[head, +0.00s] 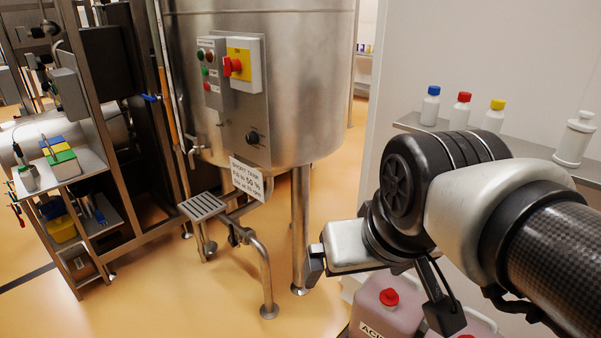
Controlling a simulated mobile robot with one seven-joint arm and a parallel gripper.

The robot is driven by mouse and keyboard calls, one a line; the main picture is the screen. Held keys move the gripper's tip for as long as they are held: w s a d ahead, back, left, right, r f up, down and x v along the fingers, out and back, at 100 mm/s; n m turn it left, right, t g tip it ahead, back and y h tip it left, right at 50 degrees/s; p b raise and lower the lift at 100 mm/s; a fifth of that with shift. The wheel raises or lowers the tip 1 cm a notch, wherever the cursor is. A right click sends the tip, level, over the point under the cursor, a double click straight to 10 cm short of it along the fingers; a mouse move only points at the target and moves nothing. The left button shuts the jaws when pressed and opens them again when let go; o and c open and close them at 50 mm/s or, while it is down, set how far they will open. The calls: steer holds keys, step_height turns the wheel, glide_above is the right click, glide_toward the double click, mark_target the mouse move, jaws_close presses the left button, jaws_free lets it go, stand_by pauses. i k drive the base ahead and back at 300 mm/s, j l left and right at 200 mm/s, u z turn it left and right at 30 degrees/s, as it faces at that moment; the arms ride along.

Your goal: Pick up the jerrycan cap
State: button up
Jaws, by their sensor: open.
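A red jerrycan cap (389,297) sits on top of a pinkish translucent jerrycan (400,318) at the bottom of the head view. The jerrycan's label begins "ACI"; the rest is hidden. My gripper (379,300) is open, with one finger left of the cap and the other to its right in the picture. The cap shows between the fingers, and nothing is held. I cannot tell how far above the cap the fingers are. A second red cap (467,336) is partly visible at the bottom edge.
A steel tank (300,90) with a control panel stands behind, on legs. A wall shelf (530,148) on the right holds bottles with blue, red and yellow caps and a white bottle (574,140). A rack with shelves (85,160) stands left. The floor between is open.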

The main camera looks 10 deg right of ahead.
mark_target(389, 298)
steer(key=i+z, duration=0.1)
steer(key=z, duration=0.9)
steer(key=i+j+z, duration=0.15)
steer(key=j+z, duration=0.15)
steer(key=i+j+z, duration=0.15)
steer(key=j+z, duration=0.15)
steer(key=i+j+z, duration=0.1)
steer(key=j+z, duration=0.2)
steer(key=i+j, duration=0.1)
steer(key=j, duration=0.4)
steer(key=i+j+z, duration=0.15)
steer(key=j, duration=0.9)
steer(key=i+z, duration=0.05)
